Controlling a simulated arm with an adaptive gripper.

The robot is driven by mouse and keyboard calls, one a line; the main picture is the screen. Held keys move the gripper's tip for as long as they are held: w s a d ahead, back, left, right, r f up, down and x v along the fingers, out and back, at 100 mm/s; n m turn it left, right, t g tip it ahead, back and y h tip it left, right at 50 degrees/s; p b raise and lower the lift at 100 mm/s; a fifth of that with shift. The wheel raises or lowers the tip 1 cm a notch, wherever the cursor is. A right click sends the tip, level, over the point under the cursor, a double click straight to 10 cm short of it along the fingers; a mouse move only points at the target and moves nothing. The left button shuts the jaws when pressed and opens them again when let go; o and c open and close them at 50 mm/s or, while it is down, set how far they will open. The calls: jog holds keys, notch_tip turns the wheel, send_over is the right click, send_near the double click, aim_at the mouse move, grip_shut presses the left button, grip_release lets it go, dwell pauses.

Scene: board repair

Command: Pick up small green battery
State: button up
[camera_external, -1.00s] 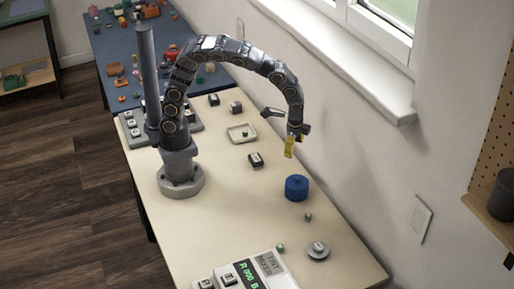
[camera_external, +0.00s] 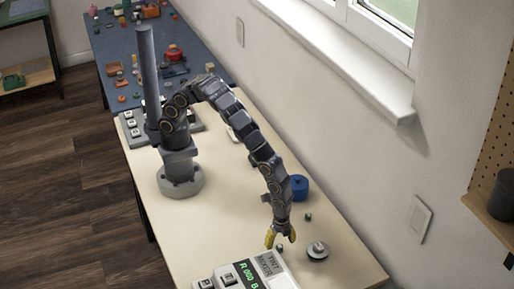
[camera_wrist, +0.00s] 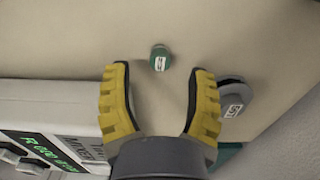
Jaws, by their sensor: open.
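A small green battery (camera_wrist: 159,58) with a white label lies on the cream table, beyond and between the fingertips in the wrist view. In the external view, a small green piece (camera_external: 280,248) sits just below my gripper (camera_external: 281,238), beside the display device. A teal patch shows at the right behind my gripper in the wrist view, mostly hidden.
The display device (camera_wrist: 45,120) stands close on the left of the fingers. A grey round dish (camera_wrist: 232,97) with a labelled piece lies to the right. The wall borders the table's right edge.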

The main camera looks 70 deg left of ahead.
notch_tip(320, 180, down, 3)
jog(key=shift+a+r, duration=0.1)
grip_shut()
jog(key=shift+r, duration=0.1)
dwell(0.3)
jog(key=shift+r, duration=0.2)
notch_tip(320, 180, up, 2)
jog(key=shift+r, duration=0.1)
jog(key=s+a+r, duration=0.2)
jog(key=a+r, duration=0.3)
jog(key=a, duration=0.1)
jog(key=s+a+r, duration=0.3)
jog(key=a+r, duration=0.2)
jog(key=a, duration=0.2)
jog(key=shift+s, duration=0.3)
